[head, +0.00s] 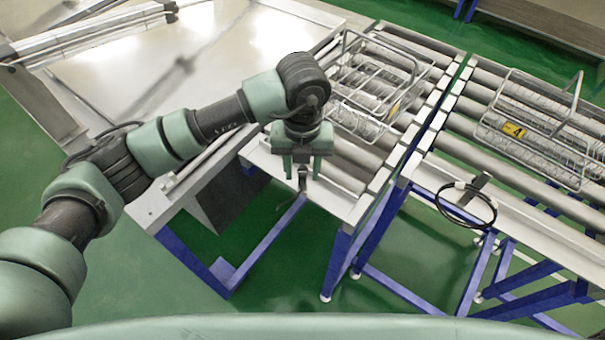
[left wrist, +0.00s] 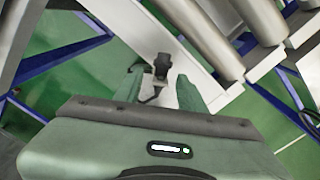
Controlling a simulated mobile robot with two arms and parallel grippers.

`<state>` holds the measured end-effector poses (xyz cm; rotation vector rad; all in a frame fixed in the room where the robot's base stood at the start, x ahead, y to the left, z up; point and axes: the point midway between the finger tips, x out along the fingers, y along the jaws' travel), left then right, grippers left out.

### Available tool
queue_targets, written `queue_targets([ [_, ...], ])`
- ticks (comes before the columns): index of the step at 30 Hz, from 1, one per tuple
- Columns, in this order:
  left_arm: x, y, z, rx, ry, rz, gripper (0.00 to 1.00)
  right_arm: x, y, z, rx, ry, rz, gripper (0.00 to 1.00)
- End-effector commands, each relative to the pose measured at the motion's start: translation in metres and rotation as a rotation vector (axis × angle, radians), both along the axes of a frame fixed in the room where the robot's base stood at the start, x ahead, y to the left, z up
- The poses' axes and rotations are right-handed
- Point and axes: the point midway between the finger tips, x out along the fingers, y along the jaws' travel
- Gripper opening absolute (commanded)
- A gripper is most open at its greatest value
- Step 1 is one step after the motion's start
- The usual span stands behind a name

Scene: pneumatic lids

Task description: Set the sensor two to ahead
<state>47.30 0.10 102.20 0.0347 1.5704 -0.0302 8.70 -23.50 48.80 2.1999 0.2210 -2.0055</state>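A small dark sensor (head: 302,184) with a thin cable hangs at the front end of the left roller conveyor. It also shows in the left wrist view (left wrist: 162,66), ahead of and between the fingers. A second sensor (head: 476,187) with a looped black cable sits on the front rail of the right conveyor. No label tells me which one is sensor two. My left gripper (head: 302,171) is above the left sensor, pointing down, with its fingers apart on either side of it. I cannot tell any contact. My right gripper is not in view.
A wire basket (head: 345,70) with a yellow tag stands on the left conveyor. Another basket (head: 543,105) with a yellow tag stands on the right conveyor. A large metal table (head: 150,80) is at left. Blue legs stand below on the green floor.

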Motion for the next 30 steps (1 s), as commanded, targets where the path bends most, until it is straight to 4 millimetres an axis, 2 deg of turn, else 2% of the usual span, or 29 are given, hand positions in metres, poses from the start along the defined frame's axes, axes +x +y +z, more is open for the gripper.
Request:
queue_targets([
  [3, -0.001, 0.001, -0.017, 0.001, 0.004, 0.0, 0.4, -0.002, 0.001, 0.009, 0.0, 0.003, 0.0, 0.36],
  [9, -0.001, 0.0, -0.037, -0.001, 0.002, -0.001, 0.4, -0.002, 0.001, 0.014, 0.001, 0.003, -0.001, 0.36],
  [18, -0.001, 0.0, -0.04, -0.002, 0.001, -0.003, 0.4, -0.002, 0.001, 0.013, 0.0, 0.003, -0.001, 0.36],
  [22, -0.001, 0.0, -0.04, -0.002, 0.001, -0.003, 0.04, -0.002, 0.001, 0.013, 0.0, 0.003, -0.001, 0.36],
  [23, -0.001, 0.0, -0.04, -0.002, 0.001, -0.003, 0.0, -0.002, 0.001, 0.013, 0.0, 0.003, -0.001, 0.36],
  [30, 0.0, 0.0, -0.04, -0.002, 0.0, -0.003, 0.0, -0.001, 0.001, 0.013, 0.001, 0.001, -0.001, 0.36],
])
